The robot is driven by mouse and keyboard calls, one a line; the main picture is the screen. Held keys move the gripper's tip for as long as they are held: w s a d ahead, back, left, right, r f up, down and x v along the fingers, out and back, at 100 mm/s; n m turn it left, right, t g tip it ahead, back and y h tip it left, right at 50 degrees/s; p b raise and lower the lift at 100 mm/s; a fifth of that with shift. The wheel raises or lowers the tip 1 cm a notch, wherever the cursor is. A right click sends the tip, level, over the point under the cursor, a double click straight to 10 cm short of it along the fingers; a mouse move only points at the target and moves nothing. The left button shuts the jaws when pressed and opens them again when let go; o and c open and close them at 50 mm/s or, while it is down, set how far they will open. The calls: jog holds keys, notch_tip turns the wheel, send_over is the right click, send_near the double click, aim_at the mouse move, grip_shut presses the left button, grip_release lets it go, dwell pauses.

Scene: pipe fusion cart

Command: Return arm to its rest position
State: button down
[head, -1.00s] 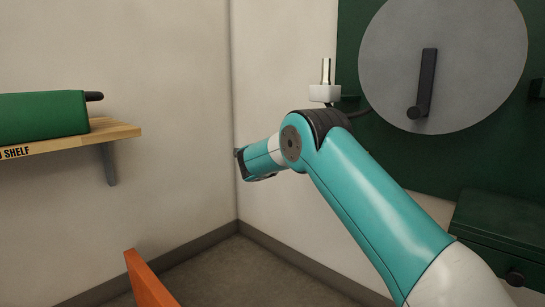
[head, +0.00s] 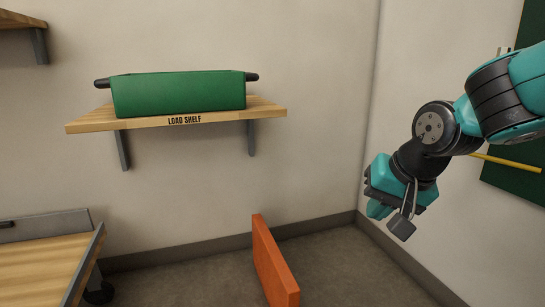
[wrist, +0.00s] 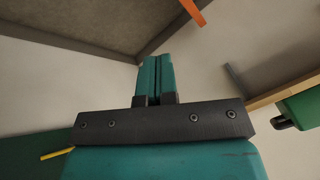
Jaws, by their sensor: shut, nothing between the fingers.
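My arm comes in from the right edge of the head view, bent at a dark joint. My gripper (head: 379,209) hangs at its end, in the air in front of the room corner. In the wrist view the two teal fingers of my gripper (wrist: 155,60) lie side by side, shut, with nothing between them. My gripper touches nothing that I can see.
A load shelf (head: 190,121) on the back wall bears a green case (head: 180,93) with black end handles. An orange panel (head: 272,262) stands below. A wooden-topped table (head: 45,268) is at lower left. A yellow rod (head: 508,163) shows by the green board (head: 520,180) behind my arm.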

jog(key=s+a+n+g+y, duration=0.25)
jog(key=s+n+g, duration=0.45)
jog(key=s, duration=1.3)
notch_tip(320, 180, up, 37)
jog(key=n+t+p, duration=0.2)
jog(key=p, duration=3.6)
jog(key=shift+s+a+n+h, duration=0.3)
jog(key=shift+s+a+h, duration=0.05)
jog(key=shift+s+h, duration=0.1)
